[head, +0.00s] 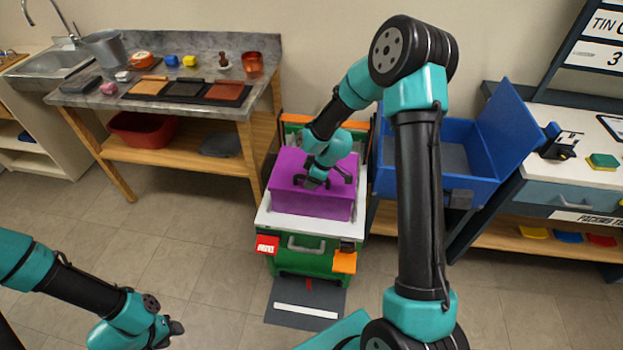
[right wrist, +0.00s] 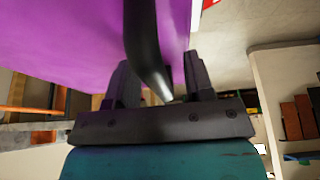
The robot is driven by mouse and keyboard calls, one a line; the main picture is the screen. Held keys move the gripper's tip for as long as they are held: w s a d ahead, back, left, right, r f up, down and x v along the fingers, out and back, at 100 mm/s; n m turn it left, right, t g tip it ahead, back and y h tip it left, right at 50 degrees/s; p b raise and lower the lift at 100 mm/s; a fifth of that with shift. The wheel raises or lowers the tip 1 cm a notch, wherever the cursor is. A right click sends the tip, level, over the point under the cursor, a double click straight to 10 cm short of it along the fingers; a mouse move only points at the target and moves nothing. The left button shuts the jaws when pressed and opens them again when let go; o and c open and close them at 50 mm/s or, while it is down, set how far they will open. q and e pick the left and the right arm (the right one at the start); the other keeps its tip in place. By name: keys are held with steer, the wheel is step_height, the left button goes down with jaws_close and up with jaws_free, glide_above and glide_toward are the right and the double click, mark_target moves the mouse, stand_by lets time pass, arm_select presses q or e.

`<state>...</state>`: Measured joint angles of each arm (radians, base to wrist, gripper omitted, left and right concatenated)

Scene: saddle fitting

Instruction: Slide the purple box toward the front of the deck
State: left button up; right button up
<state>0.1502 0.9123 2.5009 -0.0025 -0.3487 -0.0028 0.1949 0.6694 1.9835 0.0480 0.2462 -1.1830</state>
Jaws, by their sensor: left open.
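The purple box (head: 312,201) sits on the white deck (head: 300,226) of a green cart, covering much of it, with a white strip bare at the front. My right gripper (head: 327,182) is at the top of the box. In the right wrist view, the purple box (right wrist: 60,40) fills the upper left, and a dark curved bar (right wrist: 150,50), like a handle, passes between my fingers (right wrist: 160,85). I cannot tell whether they are shut on it. My left gripper (head: 172,330) is open and empty, low at the left, well away from the cart.
An orange rail (head: 297,118) edges the cart's back. A red tag (head: 267,244) and an orange block (head: 344,262) hang at its front. A blue open bin (head: 465,185) stands close on the right, and a workbench (head: 200,140) on the left. The floor between is clear.

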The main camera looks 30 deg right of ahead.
steer(key=v, duration=1.7)
steer(key=shift+r, duration=0.2)
steer(key=shift+s, duration=0.1)
steer(key=s+a+f+m, duration=0.4)
steer(key=s+a+f, duration=0.1)
steer(key=f, duration=0.4)
steer(key=s+a+f+m+g, duration=0.1)
steer(key=s+a+f+m, duration=0.3)
steer(key=f, duration=0.5)
steer(key=s+a+f+m+g, duration=0.1)
steer(key=s+a+f+m, duration=0.3)
steer(key=s+a+f, duration=0.2)
step_height(320, 180, down, 4)
steer(key=shift+s+a+f, duration=0.15)
steer(key=shift+s+a, duration=0.2)
steer(key=shift+s, duration=0.75)
